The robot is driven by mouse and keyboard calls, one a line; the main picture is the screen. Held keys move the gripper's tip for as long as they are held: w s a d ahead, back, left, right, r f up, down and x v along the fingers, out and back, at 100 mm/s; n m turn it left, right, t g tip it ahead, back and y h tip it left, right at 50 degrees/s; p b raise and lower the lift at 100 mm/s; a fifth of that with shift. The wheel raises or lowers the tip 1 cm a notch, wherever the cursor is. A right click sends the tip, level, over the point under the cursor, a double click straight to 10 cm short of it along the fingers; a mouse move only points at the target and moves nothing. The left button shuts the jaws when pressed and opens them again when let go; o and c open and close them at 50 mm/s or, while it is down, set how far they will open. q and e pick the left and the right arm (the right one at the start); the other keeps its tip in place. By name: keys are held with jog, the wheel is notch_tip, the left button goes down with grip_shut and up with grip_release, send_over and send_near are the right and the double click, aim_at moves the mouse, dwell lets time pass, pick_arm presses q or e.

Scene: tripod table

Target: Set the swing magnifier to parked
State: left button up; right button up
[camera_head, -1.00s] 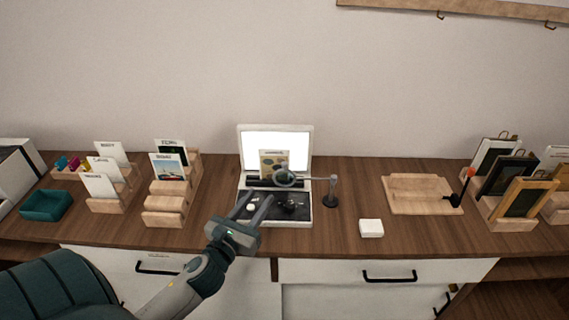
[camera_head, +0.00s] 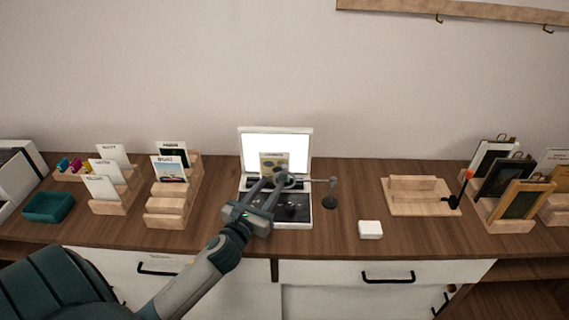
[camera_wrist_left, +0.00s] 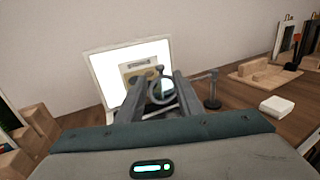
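The swing magnifier (camera_head: 330,198) stands on the wooden counter, just right of a white lit box. Its thin arm reaches left from the post, with the round lens over the box. It also shows in the left wrist view (camera_wrist_left: 213,90). My left gripper (camera_head: 271,182) is open at the lens, its fingers partly covering it in the head view. In the left wrist view the lens ring appears between the two spread fingers (camera_wrist_left: 160,88); whether they touch it I cannot tell. My right gripper is out of view.
The white box (camera_head: 303,205) has a bright upright panel with a card (camera_head: 274,160) before it. A small white block (camera_head: 370,229) lies right of the magnifier. Card racks (camera_head: 168,205) stand left; a wooden board (camera_head: 405,207) and frames stand right.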

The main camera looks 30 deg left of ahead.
aim_at(283, 167)
pick_arm(q)
jog(key=w, duration=0.3)
jog(key=w+a+p, duration=0.1)
jog(key=w, duration=0.3)
jog(key=w+p, duration=0.1)
jog(key=w, duration=0.2)
jog(key=shift+w+a, duration=0.3)
jog(key=shift+w, duration=0.05)
grip_shut()
